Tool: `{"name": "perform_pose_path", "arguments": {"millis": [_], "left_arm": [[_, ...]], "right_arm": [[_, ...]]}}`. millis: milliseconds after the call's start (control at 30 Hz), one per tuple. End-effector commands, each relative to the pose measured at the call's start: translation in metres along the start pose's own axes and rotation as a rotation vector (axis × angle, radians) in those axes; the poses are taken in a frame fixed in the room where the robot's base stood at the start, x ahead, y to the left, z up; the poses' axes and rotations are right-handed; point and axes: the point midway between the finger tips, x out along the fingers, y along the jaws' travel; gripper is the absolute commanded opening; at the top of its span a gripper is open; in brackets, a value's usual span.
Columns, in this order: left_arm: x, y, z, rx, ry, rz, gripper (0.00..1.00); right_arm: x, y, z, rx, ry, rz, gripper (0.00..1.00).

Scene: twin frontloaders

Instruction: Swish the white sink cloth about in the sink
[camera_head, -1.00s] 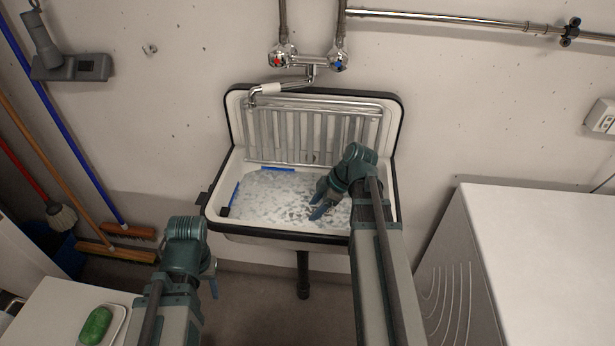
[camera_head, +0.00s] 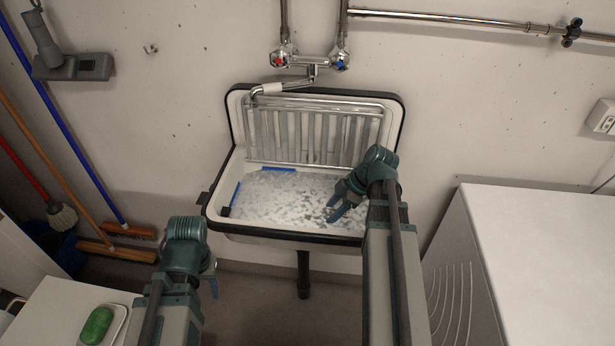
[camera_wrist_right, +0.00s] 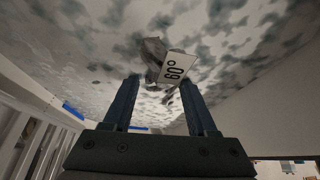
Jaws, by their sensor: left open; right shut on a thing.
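The sink (camera_head: 222,190) is white with a dark rim, and mottled white-and-grey suds cover its basin. My right gripper (camera_head: 340,209) is low in the right front part of the sink, at the suds. In the right wrist view my right gripper (camera_wrist_right: 160,84) is shut on a small grey, crumpled piece of the white sink cloth (camera_wrist_right: 152,50). A white label (camera_wrist_right: 176,68) reading "60°" hangs there. The rest of the cloth cannot be told from the suds. My left gripper (camera_head: 213,284) is open and empty, outside the sink at the lower left, its fingers partly hidden.
A metal rack (camera_head: 310,135) stands at the sink's back, under the tap (camera_head: 268,89). Blue strips (camera_head: 278,169) show at the basin's edge. A white appliance (camera_head: 545,250) stands at the right. A green soap (camera_head: 97,325) lies on a dish at lower left.

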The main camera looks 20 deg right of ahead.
Motion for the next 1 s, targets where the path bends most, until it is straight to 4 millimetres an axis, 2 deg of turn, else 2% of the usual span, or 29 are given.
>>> {"name": "perform_pose_path", "arguments": {"millis": [167, 1000], "left_arm": [[-0.007, -0.001, 0.0, 0.0, 0.0, 0.0, 0.5], [-0.086, -0.008, 0.005, 0.0, 0.0, 0.0, 0.5]], "right_arm": [[-0.007, 0.0, -0.001, 0.004, -0.005, 0.001, 0.04], [-0.076, 0.0, -0.042, 0.002, -0.002, 0.0, 0.04]]}}
